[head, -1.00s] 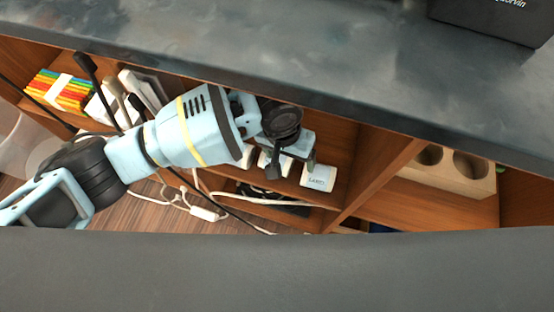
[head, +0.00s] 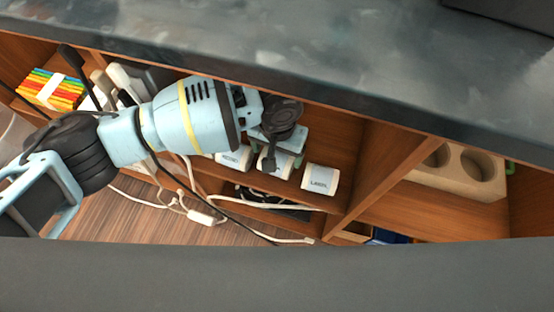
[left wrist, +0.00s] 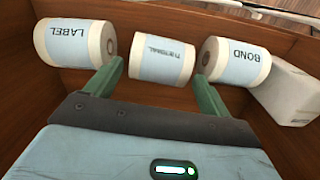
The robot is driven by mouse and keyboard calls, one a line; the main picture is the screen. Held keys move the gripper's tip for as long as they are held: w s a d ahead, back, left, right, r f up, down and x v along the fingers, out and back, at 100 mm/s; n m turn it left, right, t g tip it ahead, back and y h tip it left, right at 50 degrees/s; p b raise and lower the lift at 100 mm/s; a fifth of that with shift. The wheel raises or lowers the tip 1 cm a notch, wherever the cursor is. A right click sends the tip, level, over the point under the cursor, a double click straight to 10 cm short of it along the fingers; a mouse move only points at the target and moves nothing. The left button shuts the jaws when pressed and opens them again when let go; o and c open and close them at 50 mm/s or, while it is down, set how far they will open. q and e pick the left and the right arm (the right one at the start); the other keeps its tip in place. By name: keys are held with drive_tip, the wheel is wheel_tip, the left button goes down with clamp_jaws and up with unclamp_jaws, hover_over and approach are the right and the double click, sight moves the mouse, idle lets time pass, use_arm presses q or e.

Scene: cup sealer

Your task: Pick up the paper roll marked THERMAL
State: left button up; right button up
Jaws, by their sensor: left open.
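The paper roll marked THERMAL (left wrist: 162,60) lies on its side in the left wrist view, white with a pale blue label, between two similar rolls. The roll marked LABEL (left wrist: 72,43) is on its left and the roll marked BOND (left wrist: 236,62) on its right. My left gripper (left wrist: 159,73) is open, its green fingertips to either side of the THERMAL roll's near edge; I cannot tell whether they touch it. In the head view, the THERMAL roll (head: 283,168) is partly hidden by my left gripper (head: 285,158). My right gripper is not in view.
The rolls lie on a wooden shelf under a dark stone counter (head: 330,60). A white box (left wrist: 290,92) is beside the BOND roll. A wooden divider (head: 375,180) stands to the right of LABEL (head: 320,180). White cables (head: 205,217) hang below.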

use_arm(q)
wheel_tip(320, 180, down, 5)
drive_tip(key=shift+r+b, duration=0.1)
drive_tip(key=shift+b, duration=0.85)
drive_tip(key=shift+c, duration=0.5)
drive_tip(key=c, duration=0.7)
